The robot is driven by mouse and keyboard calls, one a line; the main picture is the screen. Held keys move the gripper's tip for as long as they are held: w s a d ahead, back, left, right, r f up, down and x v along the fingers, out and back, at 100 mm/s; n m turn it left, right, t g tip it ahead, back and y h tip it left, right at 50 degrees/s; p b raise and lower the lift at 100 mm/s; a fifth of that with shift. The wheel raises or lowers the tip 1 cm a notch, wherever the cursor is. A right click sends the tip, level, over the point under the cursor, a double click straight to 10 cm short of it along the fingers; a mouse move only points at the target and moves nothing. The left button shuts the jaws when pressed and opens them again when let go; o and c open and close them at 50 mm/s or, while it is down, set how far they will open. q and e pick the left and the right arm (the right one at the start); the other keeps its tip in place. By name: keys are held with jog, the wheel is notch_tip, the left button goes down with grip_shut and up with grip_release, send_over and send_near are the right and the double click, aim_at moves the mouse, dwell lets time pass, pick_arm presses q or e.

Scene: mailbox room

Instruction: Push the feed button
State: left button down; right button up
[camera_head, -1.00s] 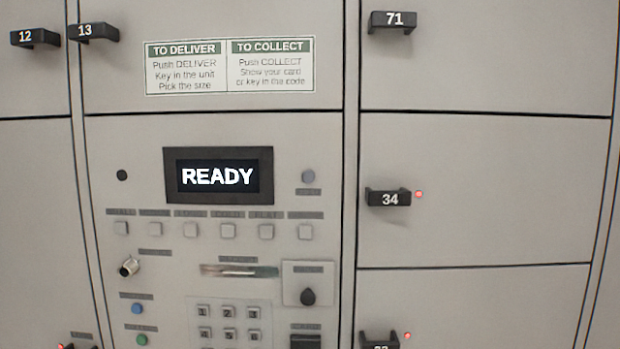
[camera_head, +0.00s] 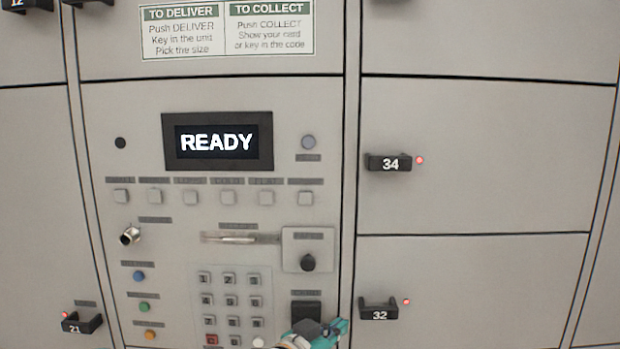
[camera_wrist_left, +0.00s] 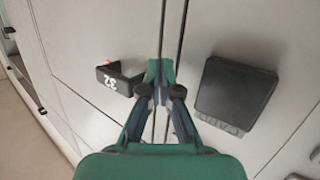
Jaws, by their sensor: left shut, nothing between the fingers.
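The grey control panel fills the middle of the head view. It carries blue (camera_head: 139,276), green (camera_head: 144,307) and orange (camera_head: 149,335) round buttons at the left, a row of square buttons (camera_head: 190,198) under the screen, and a white round button (camera_head: 258,342) at the bottom. The small labels are too blurred to tell which one is the feed button. My left gripper (camera_head: 337,327), teal, is at the bottom edge, just below the dark box (camera_head: 306,311). In the left wrist view the gripper (camera_wrist_left: 160,72) is shut and empty, between handle 32 and the dark box. My right gripper is not in view.
The screen (camera_head: 218,142) reads READY. A keypad (camera_head: 230,305) and a dark knob (camera_head: 308,262) are on the panel. Handles 34 (camera_head: 388,163), 32 (camera_head: 378,309) and 21 (camera_head: 82,323) stick out from the locker doors. The dark box also shows in the left wrist view (camera_wrist_left: 235,95).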

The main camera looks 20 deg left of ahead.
aim_at(308, 142)
pick_arm(q)
jog(key=s+a+r+m+t+h, duration=0.1)
jog(key=s+r+t, duration=0.1)
jog(key=r, duration=0.9)
jog(key=s+a+r+m+t+h, duration=0.1)
jog(key=s+r+t, duration=0.2)
jog(key=r, duration=0.8)
jog(key=s+a+r+m+t+h, duration=0.1)
jog(key=s+r, duration=0.4)
jog(key=r, duration=0.7)
jog(key=shift+s+m+t+h+b, duration=0.2)
jog(key=shift+m+t+h+b, duration=0.15)
jog(key=shift+t, duration=0.35)
jog(key=shift+w+a, duration=0.1)
jog(key=shift+w+a+f+p, duration=0.1)
jog(key=shift+w+a+p, duration=0.3)
jog(key=shift+w+p, duration=0.75)
jog(key=shift+w+a+r+p, duration=0.1)
jog(key=shift+w+a+p, duration=0.35)
jog(key=shift+w, duration=1.2)
jog(key=shift+w+a+f+p, duration=0.1)
jog(key=shift+w+a+p, duration=0.2)
jog(key=shift+w+p, duration=0.85)
